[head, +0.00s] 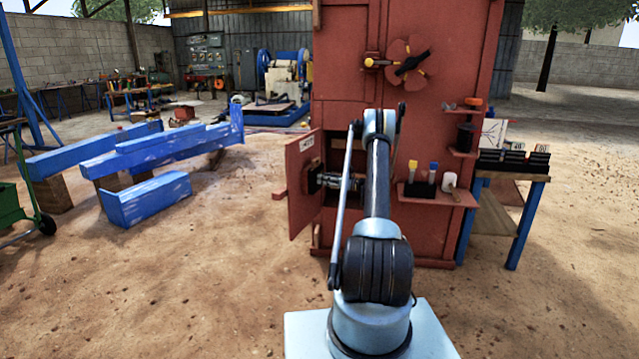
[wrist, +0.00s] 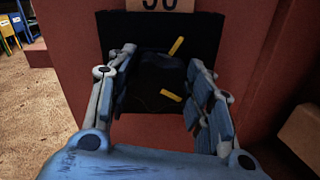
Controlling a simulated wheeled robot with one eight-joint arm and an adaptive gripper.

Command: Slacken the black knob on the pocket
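The pocket is a dark square recess (wrist: 112,30) in a red-brown face, under a partly cut-off number label (wrist: 160,4) in the wrist view. A dark, rounded shape inside it, apparently the black knob (wrist: 150,72), is hard to make out against the dark. Two yellow marks (wrist: 170,95) show at it. My gripper (wrist: 162,85) is open, with its blue-grey fingers to the left and right of the dark shape. I cannot tell whether they touch it.
A red cabinet (head: 440,225) stands ahead, with an open door panel (head: 302,205) on its left. A red shelf (head: 437,196) with small bottles juts out right of my arm. A blue-legged table (head: 515,240) stands farther right. Blue beams (head: 150,200) lie at left.

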